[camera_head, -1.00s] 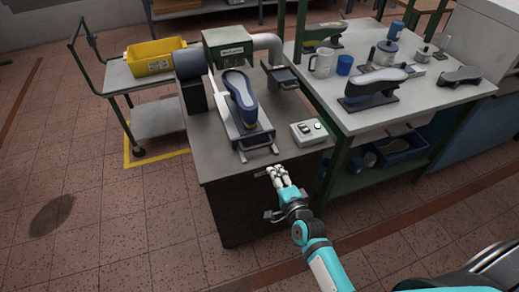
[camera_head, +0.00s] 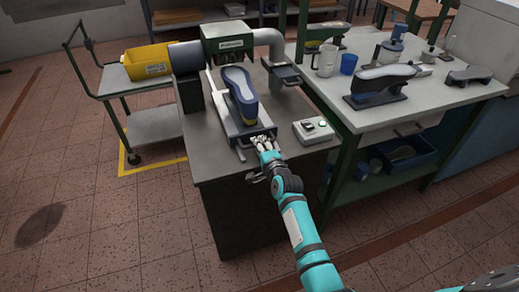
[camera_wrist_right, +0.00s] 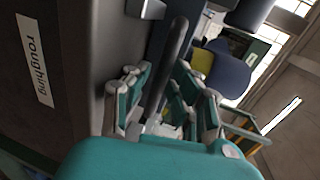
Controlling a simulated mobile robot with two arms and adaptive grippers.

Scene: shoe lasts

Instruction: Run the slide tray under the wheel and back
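The slide tray (camera_head: 232,126) is a grey metal plate on the bench in front of the green machine housing (camera_head: 228,42). A blue shoe last (camera_head: 240,92) with a grey sole on top and a yellow patch lies on it; its blue and yellow side also shows in the wrist view (camera_wrist_right: 228,76). The wheel is not clearly visible at the housing. My right gripper (camera_head: 264,141) is at the tray's front handle. In the wrist view its fingers (camera_wrist_right: 163,100) stand apart on both sides of the dark handle bar (camera_wrist_right: 174,62), with gaps visible. My left gripper is out of view.
A switch box (camera_head: 313,130) sits on the bench right of the tray. The workbench (camera_head: 420,105) at right holds more lasts, mugs and a pot. A cart (camera_head: 115,78) with a yellow bin (camera_head: 148,61) stands left. The bench front carries a "roughing" label (camera_wrist_right: 35,60).

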